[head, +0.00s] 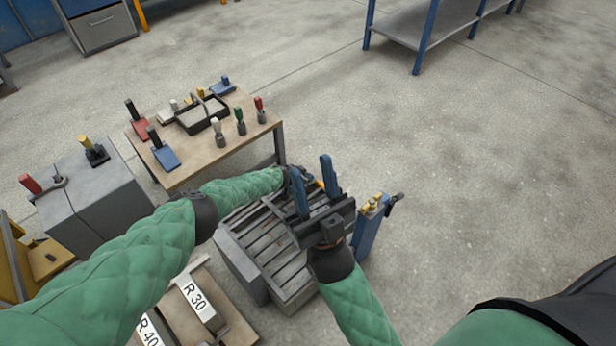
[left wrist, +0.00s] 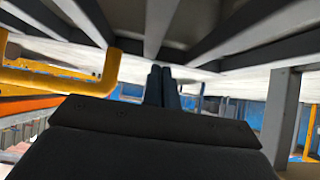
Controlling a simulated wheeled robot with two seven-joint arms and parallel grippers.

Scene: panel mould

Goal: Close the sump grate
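The sump grate (head: 262,243) is a grey slatted panel at the lower middle of the head view. In the left wrist view, the slats (left wrist: 160,25) pass overhead, seen from below. A yellow bent bar (left wrist: 60,80) shows left of the fingers there, apart from them. My left gripper (left wrist: 163,72) has its two blue fingers together, with nothing visible between them. In the head view it is at the grate's far edge, largely hidden behind my right gripper. My right gripper (head: 311,165) is over the grate's right side, its blue fingers apart and empty.
A blue post (head: 367,230) with a yellow fitting and dark handle stands right of the grate. A wooden table (head: 185,170) with several tools and a black tray is behind. A grey cabinet (head: 105,200) is left. Labelled blocks (head: 198,300) lie in front. Floor at right is clear.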

